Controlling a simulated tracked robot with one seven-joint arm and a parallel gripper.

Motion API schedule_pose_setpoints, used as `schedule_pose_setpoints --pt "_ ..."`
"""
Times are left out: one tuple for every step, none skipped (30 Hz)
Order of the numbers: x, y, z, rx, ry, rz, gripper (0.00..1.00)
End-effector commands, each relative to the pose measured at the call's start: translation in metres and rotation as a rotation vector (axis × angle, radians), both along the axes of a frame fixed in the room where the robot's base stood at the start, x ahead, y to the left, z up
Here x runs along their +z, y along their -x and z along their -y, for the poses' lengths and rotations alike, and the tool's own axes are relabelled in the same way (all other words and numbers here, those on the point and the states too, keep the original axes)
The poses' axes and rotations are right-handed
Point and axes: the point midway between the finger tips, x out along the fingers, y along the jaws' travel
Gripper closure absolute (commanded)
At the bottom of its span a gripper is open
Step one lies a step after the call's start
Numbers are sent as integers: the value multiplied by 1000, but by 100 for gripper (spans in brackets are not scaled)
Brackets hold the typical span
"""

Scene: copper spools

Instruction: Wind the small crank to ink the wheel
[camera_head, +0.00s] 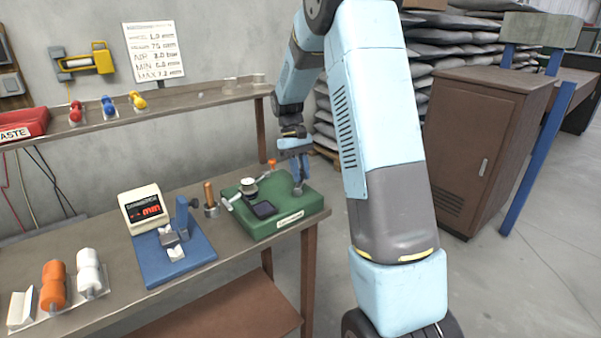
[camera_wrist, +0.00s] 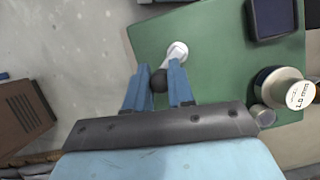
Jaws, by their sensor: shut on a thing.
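The green base (camera_head: 300,206) of the marking device stands at the right end of the bench. In the wrist view, the small crank (camera_wrist: 176,52) is a pale arm with a dark round knob (camera_wrist: 159,82). My gripper (camera_head: 298,184) is at the right side of the green base, pointing down. Its blue fingers (camera_wrist: 159,84) are shut on the knob, one on each side. The wheel (camera_wrist: 282,86) is a metal drum with a white-labelled top, right of the crank in the wrist view. A dark blue pad (camera_head: 264,209) lies on the base.
A blue fixture (camera_head: 182,262) and a display box reading "min" (camera_head: 141,207) stand left of the base. Orange (camera_head: 53,287) and white (camera_head: 90,274) spools are at the bench's left front. A shelf (camera_head: 180,104) runs behind. A brown cabinet (camera_head: 471,140) stands to the right.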

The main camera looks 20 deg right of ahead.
Motion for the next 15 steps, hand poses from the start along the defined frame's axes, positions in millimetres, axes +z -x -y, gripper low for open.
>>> schedule_pose_setpoints --pt "0 0 1 -1 1 1 100" --pt "0 0 1 -1 1 1 100" --pt "0 0 1 -1 2 1 76" --pt "0 0 1 -1 2 1 73" --pt "0 0 1 -1 2 1 70" --pt "0 0 1 -2 1 1 67" --pt "0 0 1 -2 1 1 64" --pt "0 0 1 -1 0 1 61" --pt "0 0 1 -1 0 1 57" --pt "0 0 0 -1 0 1 54" --pt "0 0 0 -1 0 1 51" --pt "0 0 0 -1 0 1 51" --pt "0 0 0 -1 0 1 51" --pt "0 0 0 -1 0 1 51" --pt "0 0 0 -1 0 0 51"
